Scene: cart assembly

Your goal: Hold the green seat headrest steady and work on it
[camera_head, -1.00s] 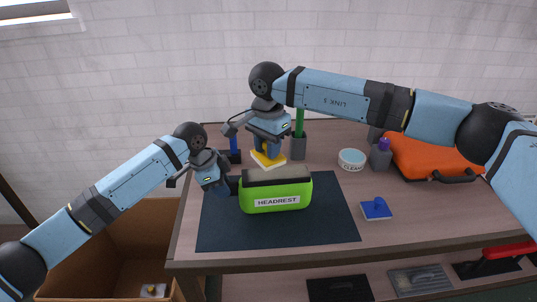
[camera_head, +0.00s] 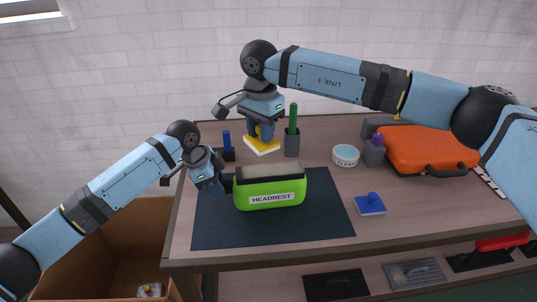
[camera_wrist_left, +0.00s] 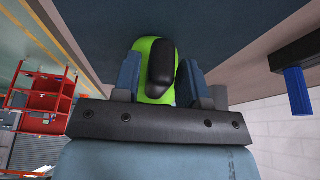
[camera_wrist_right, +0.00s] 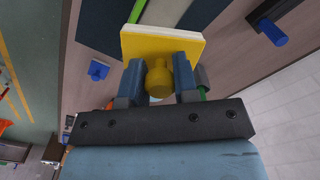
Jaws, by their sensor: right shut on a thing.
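The green headrest (camera_head: 270,188), with a HEADREST label and a grey-brown top, sits on the dark mat (camera_head: 320,228). My left gripper (camera_head: 224,184) is at its left end. My right gripper (camera_head: 260,131) is shut on the knob of a yellow pad (camera_wrist_right: 160,45) with a white face. It holds the pad at the back left of the table, behind the headrest; whether the pad touches the table I cannot tell.
A blue-handled tool (camera_head: 227,143) and a green-handled one in a grey holder (camera_head: 292,144) flank the pad. A white tin (camera_head: 345,155), a purple-topped holder (camera_head: 374,152), a blue pad (camera_head: 370,205) and an orange case (camera_head: 428,150) stand to the right. The mat's right part is clear.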

